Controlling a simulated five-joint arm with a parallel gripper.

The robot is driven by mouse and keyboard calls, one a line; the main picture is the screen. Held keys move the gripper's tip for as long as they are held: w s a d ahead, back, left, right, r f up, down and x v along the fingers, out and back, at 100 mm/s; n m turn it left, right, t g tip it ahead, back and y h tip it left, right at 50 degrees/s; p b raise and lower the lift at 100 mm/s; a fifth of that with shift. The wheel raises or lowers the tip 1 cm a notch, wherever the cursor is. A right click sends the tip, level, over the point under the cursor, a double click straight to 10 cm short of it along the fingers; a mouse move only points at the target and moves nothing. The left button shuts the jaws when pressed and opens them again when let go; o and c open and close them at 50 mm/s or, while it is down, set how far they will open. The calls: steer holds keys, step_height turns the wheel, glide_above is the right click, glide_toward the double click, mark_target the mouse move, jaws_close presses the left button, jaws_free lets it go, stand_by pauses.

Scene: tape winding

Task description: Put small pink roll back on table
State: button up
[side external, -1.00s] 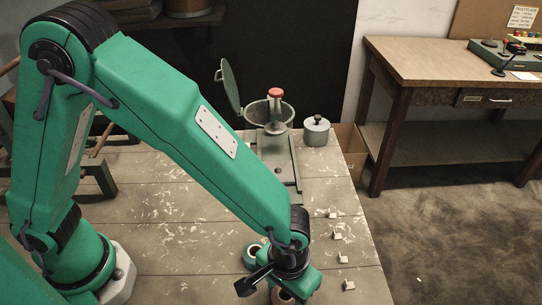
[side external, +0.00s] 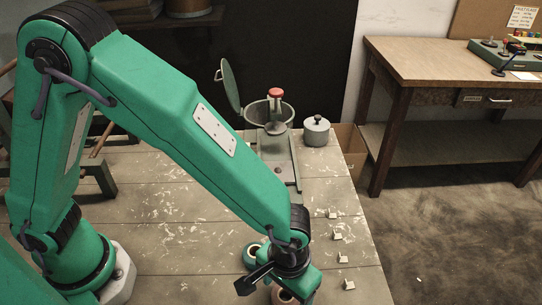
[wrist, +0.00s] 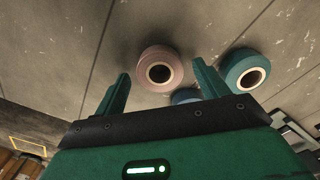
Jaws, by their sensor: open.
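The pink roll (wrist: 148,81) lies on the grey plank table (wrist: 55,60) in the wrist view, its pale core facing the camera. My gripper (wrist: 161,73) is open, its two green fingers spread to the left and right below the roll in the picture. Nothing shows held between them. The fingers are hidden there. I cannot tell how far the fingertips are from the roll.
A teal roll (wrist: 231,70) sits right of the pink one, and another blue roll (wrist: 185,96) is partly hidden by my gripper. A metal pot device (side external: 280,150) and a lidded canister (side external: 316,131) stand at the back. Small pale blocks (side external: 337,236) lie near the right edge.

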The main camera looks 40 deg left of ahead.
step_height(320, 180, up, 12)
steer(key=shift+f, duration=0.15)
stand_by(0.5)
stand_by(0.4)
steer(key=w+a+r+t, duration=0.1)
steer(key=a+r, duration=0.3)
steer(key=a, duration=0.4)
steer(key=a+r+t+h, duration=0.1)
steer(key=a+r, duration=0.2)
steer(key=a, duration=0.4)
steer(key=w+a+r+t, duration=0.15)
steer(key=a+r, duration=0.25)
steer(key=a, duration=0.4)
steer(key=s+a+t+y, duration=0.1)
steer(key=s+a+t, duration=0.1)
steer(key=s+a, duration=0.3)
steer(key=shift+s+a+r, duration=0.25)
steer(key=shift+a, duration=1.3)
